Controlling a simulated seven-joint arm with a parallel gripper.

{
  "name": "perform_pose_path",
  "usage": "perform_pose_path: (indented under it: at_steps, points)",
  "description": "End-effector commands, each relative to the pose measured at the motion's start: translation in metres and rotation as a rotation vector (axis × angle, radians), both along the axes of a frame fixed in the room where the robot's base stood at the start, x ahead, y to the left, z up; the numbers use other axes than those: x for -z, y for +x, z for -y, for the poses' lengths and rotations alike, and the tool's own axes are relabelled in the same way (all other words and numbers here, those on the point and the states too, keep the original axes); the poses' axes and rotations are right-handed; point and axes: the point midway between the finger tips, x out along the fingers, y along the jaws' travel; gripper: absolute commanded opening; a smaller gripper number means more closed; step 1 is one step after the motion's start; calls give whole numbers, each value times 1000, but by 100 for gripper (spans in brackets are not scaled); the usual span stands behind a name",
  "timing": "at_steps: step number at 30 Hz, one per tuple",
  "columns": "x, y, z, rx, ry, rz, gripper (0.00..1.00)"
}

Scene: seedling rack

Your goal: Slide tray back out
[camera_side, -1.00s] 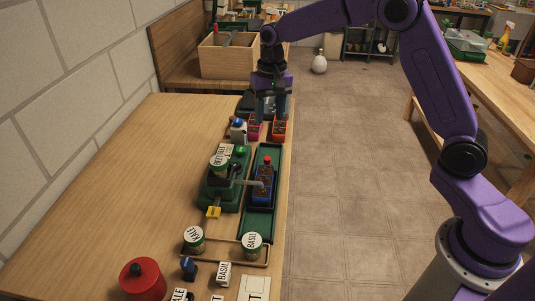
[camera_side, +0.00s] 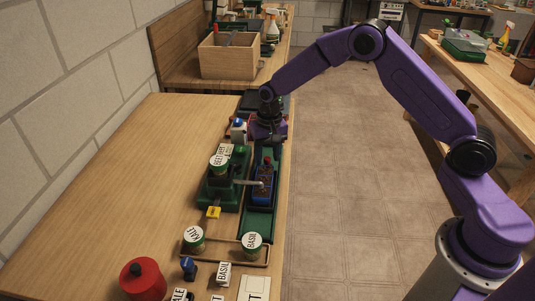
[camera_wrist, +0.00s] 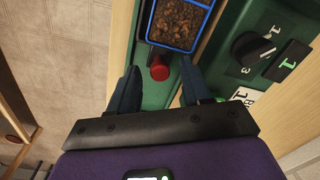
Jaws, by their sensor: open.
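The blue tray (camera_side: 263,187) holds brown soil in compartments and sits in the green channel (camera_side: 259,222), beside the green machine (camera_side: 220,192). A red knob (camera_side: 267,160) stands at the tray's far end. In the wrist view, the tray (camera_wrist: 180,22) is at the top and the knob (camera_wrist: 159,71) lies just below it. My gripper (camera_wrist: 159,80) is open, with its two dark fingers apart on either side of the knob and no visible contact. In the side view, my gripper (camera_side: 268,135) is just beyond the knob, its fingertips mostly hidden.
A metal spout (camera_side: 250,183) reaches from the machine over the tray. A white bottle with a blue top (camera_side: 238,130) stands left of my gripper. Jars labelled KALE (camera_side: 194,239) and BASIL (camera_side: 252,245) stand in front. The table's left side is clear.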

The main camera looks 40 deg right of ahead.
Motion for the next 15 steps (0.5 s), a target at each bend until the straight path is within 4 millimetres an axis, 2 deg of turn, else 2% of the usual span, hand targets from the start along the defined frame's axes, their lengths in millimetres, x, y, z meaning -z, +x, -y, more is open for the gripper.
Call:
perform_pose_path:
  at_steps: [6, 10, 11, 15]
  points:
    - [0, 0, 0, 0, 0, 0, 48]
    - [0, 0, 0, 0, 0, 0, 6]
    - [0, 0, 0, 0, 0, 0, 0]
    - [0, 0, 0, 0, 0, 0, 0]
